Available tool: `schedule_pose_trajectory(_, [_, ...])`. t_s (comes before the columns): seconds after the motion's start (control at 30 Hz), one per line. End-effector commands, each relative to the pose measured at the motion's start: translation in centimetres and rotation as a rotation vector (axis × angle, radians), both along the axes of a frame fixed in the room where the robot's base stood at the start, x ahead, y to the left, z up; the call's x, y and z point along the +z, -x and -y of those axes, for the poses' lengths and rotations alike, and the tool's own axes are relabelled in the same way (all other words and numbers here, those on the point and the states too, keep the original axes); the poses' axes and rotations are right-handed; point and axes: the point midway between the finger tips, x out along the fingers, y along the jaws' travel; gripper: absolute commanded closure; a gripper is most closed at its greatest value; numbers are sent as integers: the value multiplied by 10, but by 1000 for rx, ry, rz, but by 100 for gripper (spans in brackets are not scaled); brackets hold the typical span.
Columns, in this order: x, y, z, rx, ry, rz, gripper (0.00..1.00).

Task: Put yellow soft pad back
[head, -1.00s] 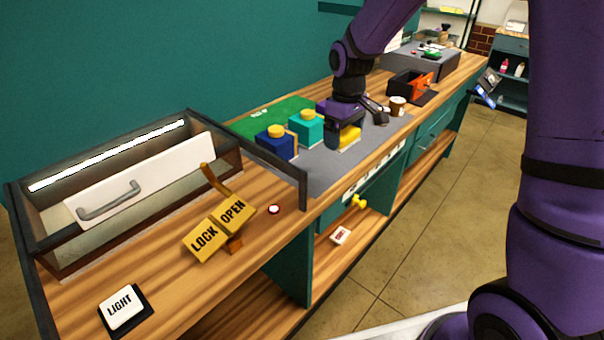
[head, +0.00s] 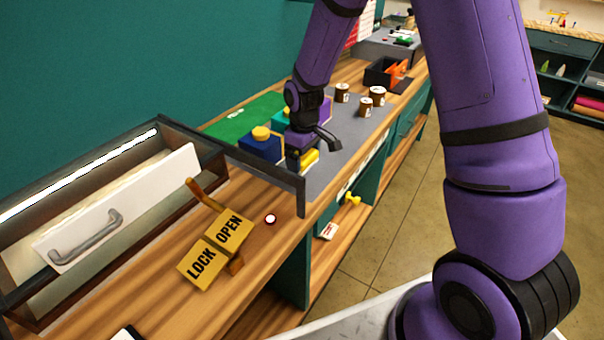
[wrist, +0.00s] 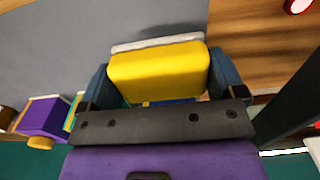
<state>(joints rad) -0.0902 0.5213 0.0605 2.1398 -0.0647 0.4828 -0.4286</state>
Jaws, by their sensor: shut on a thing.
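The yellow soft pad (wrist: 160,72) is a rounded yellow block with a pale edge strip. In the wrist view it sits between the two fingers of my gripper (wrist: 161,80), which is shut on it. In the head view my gripper (head: 303,160) is low over the near end of the grey mat, right beside the navy block with a yellow knob (head: 258,150). The pad (head: 311,157) shows partly there, with the rest hidden by my gripper. I cannot tell whether the pad touches the mat.
A teal block (head: 281,118) and a purple block (head: 326,107) stand beyond my gripper. A dark-framed case (head: 303,190) has a corner post close by. A yellow LOCK/OPEN lever (head: 215,250) and a red-rimmed button (head: 270,219) are nearer. Several small jars (head: 377,94) stand farther back.

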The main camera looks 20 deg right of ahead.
Motion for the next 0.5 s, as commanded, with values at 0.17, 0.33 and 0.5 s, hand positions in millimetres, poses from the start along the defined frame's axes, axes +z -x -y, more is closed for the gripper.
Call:
schedule_pose_trajectory(0.17, [-18, 0, 0, 0, 1, -1, 37])
schedule_pose_trajectory(0.33, [-31, 1, 0, 0, 0, -2, 37])
schedule_pose_trajectory(0.5, [-54, 1, 0, 0, 0, -2, 37])
